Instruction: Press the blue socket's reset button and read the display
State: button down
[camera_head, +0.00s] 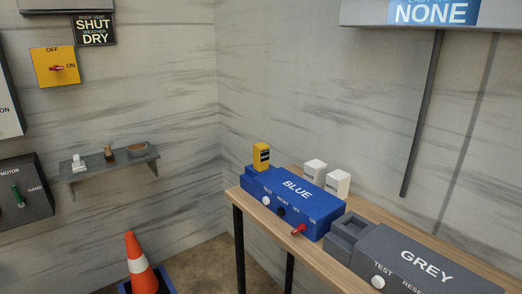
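The blue socket (318,212) is a blue box marked BLUE on a wooden bench at right of centre. Its sloped front has a white button (266,201) under TEST. To the right is a dark button (281,211) under a small blurred label, likely RESET. A red lever (299,229) sits by the OFF and ON marks, leaning toward the lower left. A blue display (434,12) on the wall at top right reads NONE; the line above it is cut off. My gripper is not in view.
A yellow block (261,156) and two white blocks (315,171) stand at the blue box. A grey box (430,270) marked GREY is to its right on the bench (260,214). An orange cone (138,265) stands on the floor at left. Switches and a shelf (110,165) line the left wall.

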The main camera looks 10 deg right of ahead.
aim_at(279, 210)
jog(key=i, duration=0.9)
jog(key=z, duration=0.05)
